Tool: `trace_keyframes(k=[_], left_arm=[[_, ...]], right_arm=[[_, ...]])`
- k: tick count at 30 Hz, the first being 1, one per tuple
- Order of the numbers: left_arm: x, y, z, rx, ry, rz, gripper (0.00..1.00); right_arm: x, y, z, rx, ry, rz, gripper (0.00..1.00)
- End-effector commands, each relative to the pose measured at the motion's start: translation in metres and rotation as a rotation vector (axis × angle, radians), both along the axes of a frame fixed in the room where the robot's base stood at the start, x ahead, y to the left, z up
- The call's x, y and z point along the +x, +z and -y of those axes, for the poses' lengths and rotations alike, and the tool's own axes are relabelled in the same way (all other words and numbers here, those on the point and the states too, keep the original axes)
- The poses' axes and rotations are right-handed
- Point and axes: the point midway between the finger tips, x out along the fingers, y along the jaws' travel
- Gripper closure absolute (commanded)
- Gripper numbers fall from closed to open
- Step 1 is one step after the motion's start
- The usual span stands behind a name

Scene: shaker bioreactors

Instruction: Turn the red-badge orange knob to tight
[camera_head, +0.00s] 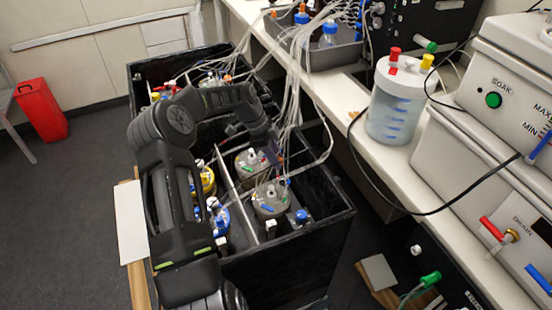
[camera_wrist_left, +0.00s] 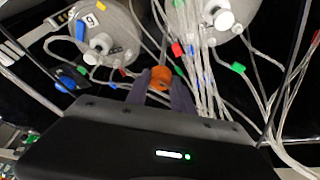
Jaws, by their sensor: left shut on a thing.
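An orange knob (camera_wrist_left: 160,79) sits between the two dark fingertips of my left gripper (camera_wrist_left: 162,92) in the left wrist view. The gripper is shut on the knob. In the head view my left arm arches over the black shaker box, with the left gripper (camera_head: 271,150) pointing down inside it. The orange knob is hidden there. A red tag (camera_wrist_left: 178,49) shows near the knob in the left wrist view, but I cannot tell whether it is the knob's badge. My right gripper is not in view.
Lidded vessels (camera_head: 270,199) stand in the black box (camera_head: 300,245), with a bundle of clear tubes (camera_head: 292,100) rising close beside my gripper. A white bench (camera_head: 340,90) with a clear jug (camera_head: 395,105) runs along the right. Open floor lies left.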

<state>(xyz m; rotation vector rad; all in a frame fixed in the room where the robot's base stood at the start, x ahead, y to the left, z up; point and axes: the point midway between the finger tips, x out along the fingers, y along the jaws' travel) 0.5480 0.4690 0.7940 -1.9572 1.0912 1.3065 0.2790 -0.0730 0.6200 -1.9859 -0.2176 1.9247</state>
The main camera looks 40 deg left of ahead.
Motion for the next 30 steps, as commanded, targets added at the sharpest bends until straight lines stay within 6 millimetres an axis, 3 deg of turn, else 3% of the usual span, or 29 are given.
trace_keyframes(k=[7,8,15,25,30], left_arm=[[-0.001,0.000,-0.001,0.003,-0.001,0.000,1.00],[0.000,0.000,-0.001,0.003,-0.001,0.000,0.71],[0.000,0.000,-0.001,0.002,0.000,-0.001,0.51],[0.000,0.002,-0.001,0.001,0.001,0.000,0.50],[-0.004,0.016,-0.007,0.004,0.002,0.001,0.50]], right_arm=[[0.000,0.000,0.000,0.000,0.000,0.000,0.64],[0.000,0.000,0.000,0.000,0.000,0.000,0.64],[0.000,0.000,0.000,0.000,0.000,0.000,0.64],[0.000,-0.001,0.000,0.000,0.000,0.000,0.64],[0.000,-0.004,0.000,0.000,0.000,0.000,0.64]])
